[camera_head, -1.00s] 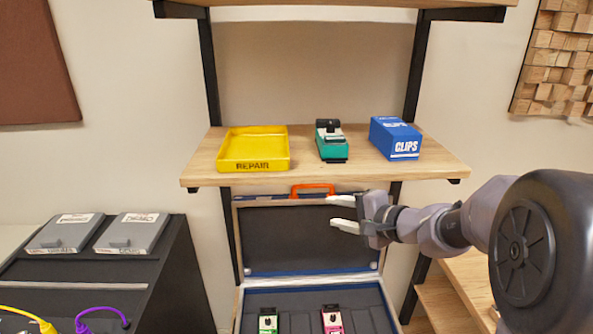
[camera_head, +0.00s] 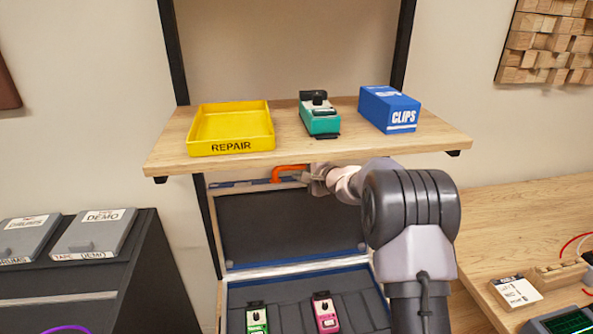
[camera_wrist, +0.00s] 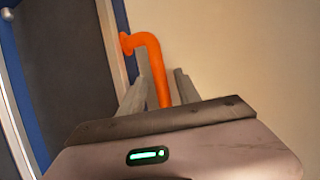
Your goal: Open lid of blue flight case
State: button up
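The blue flight case (camera_head: 350,266) stands open below the shelf in the head view. Its dark-lined lid (camera_head: 285,225) is raised, roughly upright, and also shows at the left in the wrist view (camera_wrist: 62,70). An orange handle (camera_head: 288,169) is on the lid's top edge. My gripper (camera_head: 312,180) is at the handle's right end, just under the shelf front. In the wrist view, the handle (camera_wrist: 153,55) passes between the two spread fingers of my gripper (camera_wrist: 161,65). A gap shows beside the right finger; contact with the left finger is unclear.
The wooden shelf (camera_head: 300,150) sits close above my gripper. It holds a yellow REPAIR tray (camera_head: 232,129), a green pedal (camera_head: 319,114) and a blue CLIPS box (camera_head: 389,110). Green (camera_head: 257,318) and pink (camera_head: 325,313) pedals lie in the case. A wooden desk (camera_head: 500,225) is at right.

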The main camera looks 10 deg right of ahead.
jog(key=shift+w+a+f, duration=0.15)
jog(key=shift+w+a, duration=0.1)
jog(key=shift+w, duration=0.25)
grip_shut()
dwell(1.2)
